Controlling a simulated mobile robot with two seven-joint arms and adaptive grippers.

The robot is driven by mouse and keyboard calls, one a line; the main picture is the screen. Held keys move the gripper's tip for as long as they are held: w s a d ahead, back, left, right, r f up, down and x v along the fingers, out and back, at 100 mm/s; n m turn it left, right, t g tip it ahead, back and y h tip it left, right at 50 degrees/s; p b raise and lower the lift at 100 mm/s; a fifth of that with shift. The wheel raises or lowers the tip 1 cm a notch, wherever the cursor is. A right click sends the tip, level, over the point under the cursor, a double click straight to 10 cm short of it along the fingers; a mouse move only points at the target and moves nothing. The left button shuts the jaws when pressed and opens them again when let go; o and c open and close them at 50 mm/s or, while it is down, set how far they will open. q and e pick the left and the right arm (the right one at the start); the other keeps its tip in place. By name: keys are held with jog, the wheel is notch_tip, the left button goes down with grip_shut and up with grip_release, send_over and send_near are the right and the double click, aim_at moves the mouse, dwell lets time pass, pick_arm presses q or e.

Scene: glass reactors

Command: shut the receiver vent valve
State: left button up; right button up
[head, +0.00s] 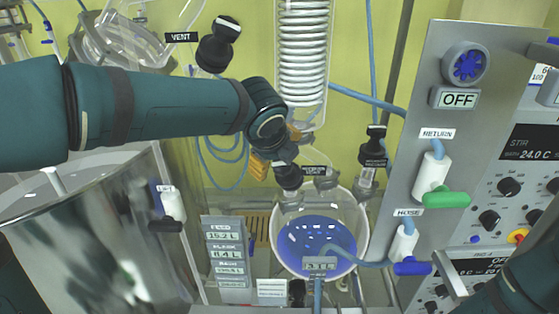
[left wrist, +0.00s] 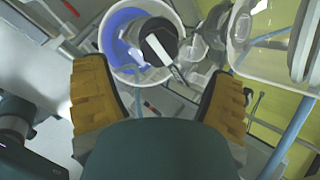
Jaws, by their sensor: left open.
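The receiver is a round glass flask (head: 345,215) holding blue liquid; the left wrist view shows it from above (left wrist: 115,35). A black valve knob (head: 289,178) stands above its left shoulder, beside a small black label too small to read surely. In the left wrist view this knob (left wrist: 157,40) carries a white bar lying diagonally and appears ahead of the fingers. My left gripper (head: 276,152) is just above the knob, partly hidden by my wrist. Its yellow fingers (left wrist: 160,75) are spread wide, with nothing between them. My right gripper is out of view.
Another black knob (head: 218,45) labelled VENT is at upper left. A further black valve (head: 375,150) stands right of the flask. A grey panel (head: 450,110) with green and blue handles is at right. A metal vessel (head: 90,230) fills the lower left. A glass coil (head: 302,55) rises behind.

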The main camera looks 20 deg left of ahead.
pick_arm(q)
jog(key=shift+v, duration=2.4)
